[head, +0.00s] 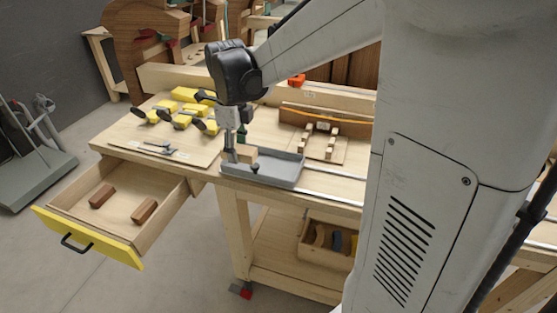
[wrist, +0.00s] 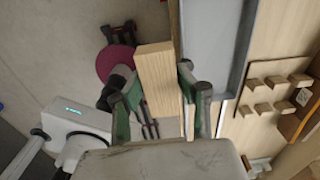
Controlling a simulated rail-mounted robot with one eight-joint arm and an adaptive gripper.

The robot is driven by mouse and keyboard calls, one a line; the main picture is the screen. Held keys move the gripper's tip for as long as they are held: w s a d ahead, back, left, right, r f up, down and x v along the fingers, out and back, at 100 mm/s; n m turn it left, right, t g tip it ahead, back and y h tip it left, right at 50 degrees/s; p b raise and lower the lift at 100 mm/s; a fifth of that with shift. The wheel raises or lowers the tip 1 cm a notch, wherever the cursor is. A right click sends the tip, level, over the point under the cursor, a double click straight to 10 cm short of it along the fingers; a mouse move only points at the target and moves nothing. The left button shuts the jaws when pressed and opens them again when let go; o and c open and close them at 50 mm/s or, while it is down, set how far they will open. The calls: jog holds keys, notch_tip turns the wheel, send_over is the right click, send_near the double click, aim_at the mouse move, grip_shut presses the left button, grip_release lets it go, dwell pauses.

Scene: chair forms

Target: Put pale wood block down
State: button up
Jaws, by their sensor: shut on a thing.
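The pale wood block (wrist: 154,78) is a plain oblong piece. In the wrist view it lies between the two fingers of my gripper (wrist: 158,95), which is shut on it. In the head view my gripper (head: 231,152) points down at the bench's front edge, and the block (head: 246,154) shows beside the fingers at the left end of a grey tray. In the wrist view the block appears over the floor just outside the bench edge, left of the grey tray (wrist: 211,40). I cannot tell its exact height above the bench.
The grey tray (head: 282,178) is shallow. A yellow-fronted drawer (head: 85,238) stands open at left, holding two reddish-brown blocks (head: 102,196). Yellow clamps (head: 183,121) lie on the bench behind. A rack of small wooden pegs (head: 322,143) stands right of the tray.

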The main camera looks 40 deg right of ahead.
jog(key=shift+s+d, duration=0.2)
jog(key=shift+d, duration=0.05)
jog(key=p, duration=0.1)
send_over(271, 168)
notch_tip(271, 168, down, 7)
jog(key=shift+f+p, duration=0.3)
jog(key=shift+f, duration=1.7)
jog(key=shift+f, duration=0.15)
jog(key=o, duration=1.2)
jog(key=shift+c, duration=0.2)
